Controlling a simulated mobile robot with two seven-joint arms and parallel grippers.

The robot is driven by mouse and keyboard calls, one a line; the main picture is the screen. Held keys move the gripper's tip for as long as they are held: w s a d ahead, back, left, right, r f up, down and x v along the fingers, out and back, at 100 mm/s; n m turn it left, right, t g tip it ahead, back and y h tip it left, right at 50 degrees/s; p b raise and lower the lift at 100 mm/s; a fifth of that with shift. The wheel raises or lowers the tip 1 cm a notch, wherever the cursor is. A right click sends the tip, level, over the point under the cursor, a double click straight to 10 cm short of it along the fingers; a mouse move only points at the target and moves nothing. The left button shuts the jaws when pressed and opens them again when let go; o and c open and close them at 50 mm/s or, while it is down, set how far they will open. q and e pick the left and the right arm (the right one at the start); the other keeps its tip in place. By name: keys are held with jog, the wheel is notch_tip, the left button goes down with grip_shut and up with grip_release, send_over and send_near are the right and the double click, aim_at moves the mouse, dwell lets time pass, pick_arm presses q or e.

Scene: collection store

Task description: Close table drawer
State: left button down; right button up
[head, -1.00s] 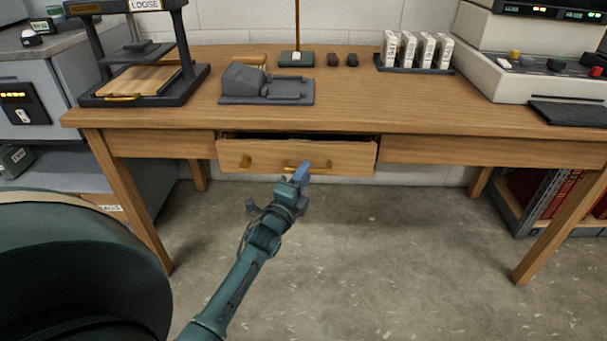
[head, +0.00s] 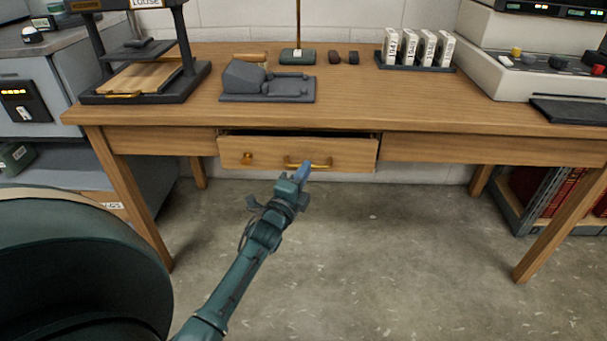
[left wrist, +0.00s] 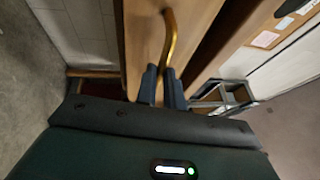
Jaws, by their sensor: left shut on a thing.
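The table drawer (head: 270,152) is a wooden front under the middle of the table (head: 440,115). It stands a little open, with a dark gap along its top edge. It has a brass bar handle (head: 318,164) and a round brass knob (head: 247,158) to the left. My left gripper (head: 303,173) reaches up to the bar handle. In the left wrist view, the blue fingers (left wrist: 163,86) are shut on the end of the brass handle (left wrist: 170,42). The drawer's inside is too dark to make out. My right gripper is in neither view.
On the tabletop are a black press-like stand (head: 145,95), a grey device (head: 265,83), a rack of white boxes (head: 415,50) and a large console (head: 535,60). Table legs stand at both sides. The concrete floor (head: 400,240) before the table is clear.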

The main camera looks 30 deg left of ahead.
pick_arm(q)
jog(key=w, duration=0.1)
jog(key=w+a+b, duration=0.1)
jog(key=shift+w+a+f, duration=0.1)
jog(key=shift+w+a, duration=0.2)
jog(key=shift+w, duration=0.05)
jog(key=shift+w+a+r, duration=0.25)
jog(key=shift+w+a, duration=0.05)
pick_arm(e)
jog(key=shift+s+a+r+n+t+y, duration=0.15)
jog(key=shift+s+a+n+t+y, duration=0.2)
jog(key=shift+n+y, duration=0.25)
pick_arm(q)
jog(key=c, duration=1.5)
grip_release()
jog(key=shift+w+f, duration=0.1)
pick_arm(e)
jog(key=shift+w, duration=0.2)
pick_arm(q)
jog(key=shift+d, duration=0.1)
jog(key=p, duration=0.3)
send_near(307, 158)
jog(key=v, duration=0.5)
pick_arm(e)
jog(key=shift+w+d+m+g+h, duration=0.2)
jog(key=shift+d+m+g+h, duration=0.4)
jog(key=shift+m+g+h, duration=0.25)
pick_arm(q)
jog(key=shift+w, duration=0.1)
